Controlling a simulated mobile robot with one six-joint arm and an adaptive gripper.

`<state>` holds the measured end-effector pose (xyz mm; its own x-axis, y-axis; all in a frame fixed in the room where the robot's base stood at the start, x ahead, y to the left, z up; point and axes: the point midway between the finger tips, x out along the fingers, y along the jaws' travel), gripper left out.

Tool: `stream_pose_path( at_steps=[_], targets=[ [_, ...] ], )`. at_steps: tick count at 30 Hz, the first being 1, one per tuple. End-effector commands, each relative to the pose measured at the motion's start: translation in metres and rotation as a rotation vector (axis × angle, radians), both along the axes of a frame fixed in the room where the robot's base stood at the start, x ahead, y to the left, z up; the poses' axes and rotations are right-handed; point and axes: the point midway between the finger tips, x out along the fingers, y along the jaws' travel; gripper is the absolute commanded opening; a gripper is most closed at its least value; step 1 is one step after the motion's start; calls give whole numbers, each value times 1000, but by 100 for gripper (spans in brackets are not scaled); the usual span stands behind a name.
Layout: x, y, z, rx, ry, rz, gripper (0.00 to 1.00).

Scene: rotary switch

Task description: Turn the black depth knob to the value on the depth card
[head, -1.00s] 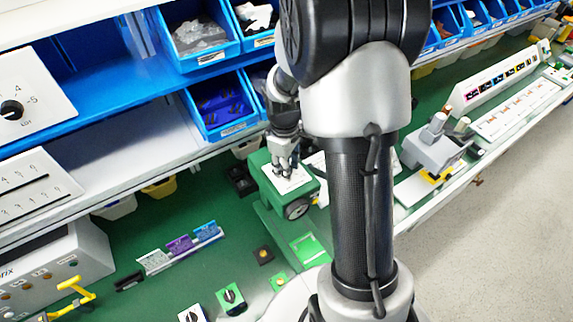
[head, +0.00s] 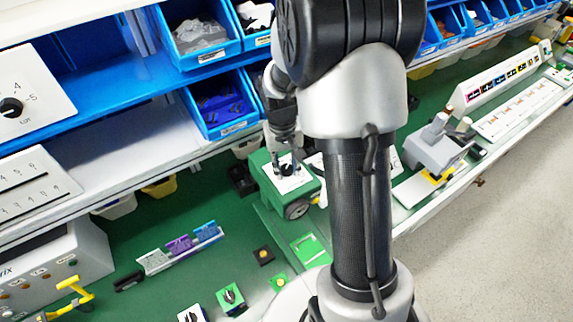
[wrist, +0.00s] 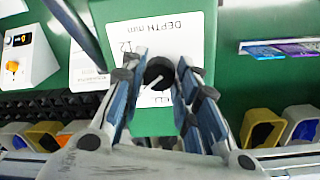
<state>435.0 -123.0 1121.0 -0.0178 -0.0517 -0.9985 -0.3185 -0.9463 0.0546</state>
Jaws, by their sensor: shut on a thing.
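The black depth knob (wrist: 159,70) sits on a white dial plate (wrist: 181,52) marked "DEPTH mm" in the wrist view. A white pointer line shows on the knob, and a "12" is printed near it; other marks are hidden by the fingers. The dial plate (head: 300,184) is on top of a green box (head: 268,187) in the head view. My gripper (head: 287,168) points down over the plate, its fingers (wrist: 160,78) on both sides of the knob and shut on it. I cannot tell which card is the depth card; no card value is readable.
A rack holds white, purple and blue cards (head: 180,245) left of the box. Small switch blocks (head: 230,297) stand in front of it. Blue bins (head: 220,106) and a shelf are behind. A grey device (head: 436,148) stands to the right.

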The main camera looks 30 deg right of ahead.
Motion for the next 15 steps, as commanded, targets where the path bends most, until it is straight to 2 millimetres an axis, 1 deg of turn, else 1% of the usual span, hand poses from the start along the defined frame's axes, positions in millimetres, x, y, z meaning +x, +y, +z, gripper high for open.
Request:
stream_pose_path(
  at_steps=[9, 15],
  targets=[
    [1, 1, 0, 0, 0, -290, 5],
    [1, 1, 0, 1, 0, -441, 5]
  ],
)
